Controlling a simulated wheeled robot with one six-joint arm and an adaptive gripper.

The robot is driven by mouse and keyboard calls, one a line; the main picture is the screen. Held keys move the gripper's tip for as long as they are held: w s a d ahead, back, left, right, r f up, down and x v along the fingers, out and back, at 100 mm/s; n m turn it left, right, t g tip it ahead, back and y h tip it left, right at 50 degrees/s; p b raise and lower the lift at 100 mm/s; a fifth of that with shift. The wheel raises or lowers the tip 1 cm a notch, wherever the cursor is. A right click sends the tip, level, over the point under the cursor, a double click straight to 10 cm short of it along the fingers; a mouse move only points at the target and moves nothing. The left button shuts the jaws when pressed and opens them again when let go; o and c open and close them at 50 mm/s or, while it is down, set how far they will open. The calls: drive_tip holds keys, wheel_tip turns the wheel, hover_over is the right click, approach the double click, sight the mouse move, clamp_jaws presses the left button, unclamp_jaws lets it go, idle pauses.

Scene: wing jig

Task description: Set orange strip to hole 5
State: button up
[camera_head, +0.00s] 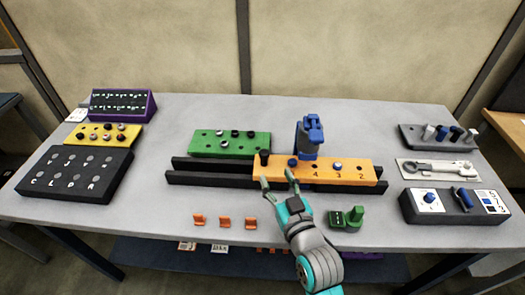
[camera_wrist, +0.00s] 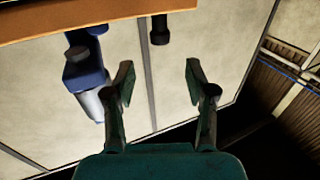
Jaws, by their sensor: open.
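The orange strip (camera_head: 325,176) lies across two black rails at the table's middle, with the digits 4, 3 and 2 readable on its front. A black peg (camera_head: 264,157) stands at its left end, a dark blue piece (camera_head: 292,162) sits to the right of that, and a silver piece (camera_head: 337,166) sits above the 3. Any digits further left are hidden or unreadable. My gripper (camera_head: 278,182) is open and empty, just in front of the strip's left part. In the wrist view my gripper (camera_wrist: 159,85) has spread fingers, with the strip's edge (camera_wrist: 80,21) above.
A blue upright device (camera_head: 310,136) stands behind the strip. A green board (camera_head: 230,145) with pegs lies behind the rails (camera_head: 215,181). Small orange pieces (camera_head: 225,222) and a green block (camera_head: 346,217) lie in front. Boards and trays fill both table ends.

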sight(266, 157)
drive_tip(key=x, duration=1)
drive_tip(key=shift+w, duration=0.1)
clamp_jaws()
